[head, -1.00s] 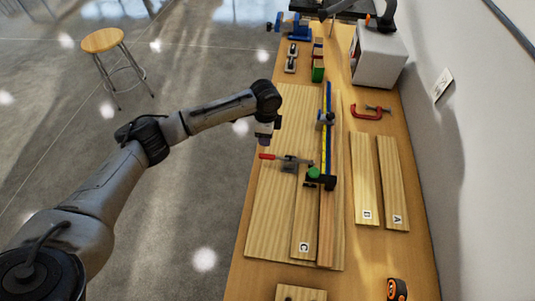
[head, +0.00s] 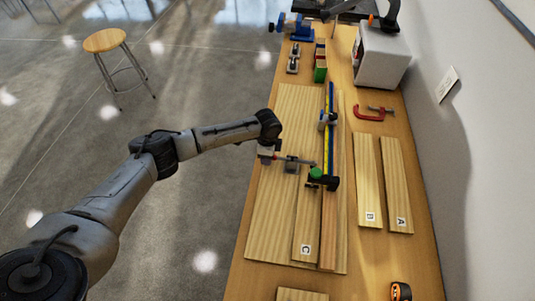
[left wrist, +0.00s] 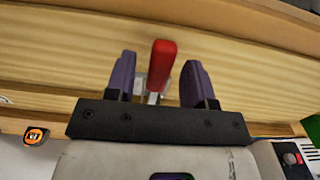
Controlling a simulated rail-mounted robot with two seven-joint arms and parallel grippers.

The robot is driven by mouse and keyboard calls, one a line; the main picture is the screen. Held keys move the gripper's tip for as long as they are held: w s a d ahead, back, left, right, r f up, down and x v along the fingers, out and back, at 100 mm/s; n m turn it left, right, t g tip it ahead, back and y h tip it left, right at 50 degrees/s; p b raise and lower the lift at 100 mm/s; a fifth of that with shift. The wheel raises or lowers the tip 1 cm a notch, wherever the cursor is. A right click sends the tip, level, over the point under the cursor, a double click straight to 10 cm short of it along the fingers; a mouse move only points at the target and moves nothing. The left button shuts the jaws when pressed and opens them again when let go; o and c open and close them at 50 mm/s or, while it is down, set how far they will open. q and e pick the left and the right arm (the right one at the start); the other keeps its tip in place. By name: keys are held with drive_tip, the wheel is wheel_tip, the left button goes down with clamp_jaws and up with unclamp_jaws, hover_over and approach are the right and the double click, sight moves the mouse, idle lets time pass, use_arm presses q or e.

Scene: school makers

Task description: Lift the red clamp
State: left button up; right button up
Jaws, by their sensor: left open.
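A toggle clamp (head: 291,165) with a grey metal body is on the pale boards. Its red handle (left wrist: 160,65) stands between the two purple fingers of my left gripper (left wrist: 159,72) in the left wrist view. The fingers are open, with a gap on each side of the handle. In the head view my left gripper (head: 267,153) hides most of the handle. A separate red C-clamp (head: 368,117) lies on the workbench, right of the boards and away from the gripper. My right gripper is not in view.
A long bar clamp (head: 329,130) with a green knob (head: 316,173) lies just right of the toggle clamp. Boards B (head: 366,180) and A (head: 394,185) lie further right. A white box (head: 381,57) stands at the back right against the wall.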

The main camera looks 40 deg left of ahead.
use_arm(q)
clamp_jaws()
idle(0.4)
drive_tip(key=shift+r, duration=0.1)
